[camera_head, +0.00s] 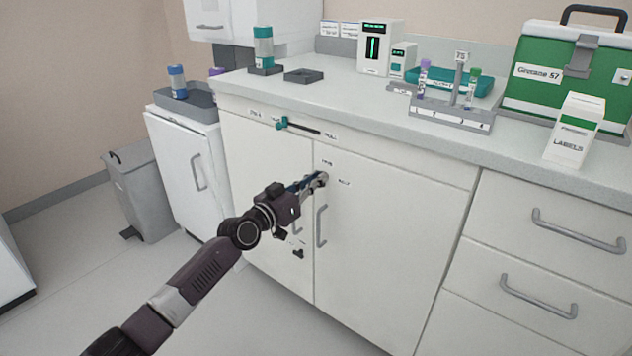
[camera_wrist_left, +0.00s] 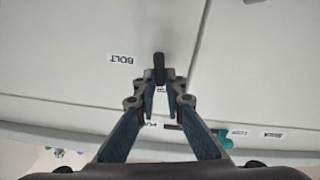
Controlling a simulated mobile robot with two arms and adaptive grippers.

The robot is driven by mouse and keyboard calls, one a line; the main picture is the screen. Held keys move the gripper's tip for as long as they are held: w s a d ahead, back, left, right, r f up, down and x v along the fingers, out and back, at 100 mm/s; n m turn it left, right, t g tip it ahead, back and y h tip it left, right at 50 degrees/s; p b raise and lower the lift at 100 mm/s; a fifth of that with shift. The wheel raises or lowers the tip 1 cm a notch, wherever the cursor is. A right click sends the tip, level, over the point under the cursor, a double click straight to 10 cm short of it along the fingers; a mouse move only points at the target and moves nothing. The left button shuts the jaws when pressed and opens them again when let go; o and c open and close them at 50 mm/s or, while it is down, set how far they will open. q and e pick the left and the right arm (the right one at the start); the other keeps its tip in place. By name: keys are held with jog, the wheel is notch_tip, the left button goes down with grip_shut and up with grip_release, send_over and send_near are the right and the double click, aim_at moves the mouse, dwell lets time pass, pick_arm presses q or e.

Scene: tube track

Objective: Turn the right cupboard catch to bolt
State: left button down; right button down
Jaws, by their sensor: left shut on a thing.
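The right cupboard catch (camera_wrist_left: 159,66) is a small dark lever on the white right door (camera_head: 385,215), near the door's upper left corner. My left gripper (camera_head: 322,179) reaches it from the left, and its blue-padded fingers (camera_wrist_left: 161,88) are shut on the catch's end. In the head view the fingers hide most of the catch. The BOLT label (camera_head: 344,182) is right of the fingertips; it shows at left in the wrist view (camera_wrist_left: 122,60). Another label (camera_head: 327,162) sits above them. The catch lies upright in the wrist picture, not towards BOLT. My right gripper is not in view.
Door handles (camera_head: 321,226) hang just below the gripper. A second dark catch (camera_head: 298,253) is lower on the left door. A teal slider knob (camera_head: 282,123) is above. The counter (camera_head: 350,106) holds a tube rack (camera_head: 452,115) and a green case (camera_head: 565,75).

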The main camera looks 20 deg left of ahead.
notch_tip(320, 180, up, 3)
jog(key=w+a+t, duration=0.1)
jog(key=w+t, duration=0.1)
pick_arm(q)
jog(key=shift+w+a+f+n+p, duration=0.1)
jog(key=shift+a+f+n+p, duration=0.1)
jog(key=shift+n, duration=2.45)
jog(key=shift+a+f+n+p, duration=0.1)
jog(key=shift+f+n+p, duration=0.1)
jog(key=shift+n, duration=2.5)
jog(key=shift+w+a+f+n+p, duration=0.1)
jog(key=shift+a+f+n+p, duration=0.1)
jog(key=shift+n, duration=2.45)
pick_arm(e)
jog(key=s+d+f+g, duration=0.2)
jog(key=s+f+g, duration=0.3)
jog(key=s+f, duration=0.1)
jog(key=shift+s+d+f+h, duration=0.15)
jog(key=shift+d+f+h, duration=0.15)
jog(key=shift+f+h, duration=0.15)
pick_arm(q)
jog(key=c, duration=2)
grip_release()
jog(key=shift+s, duration=0.15)
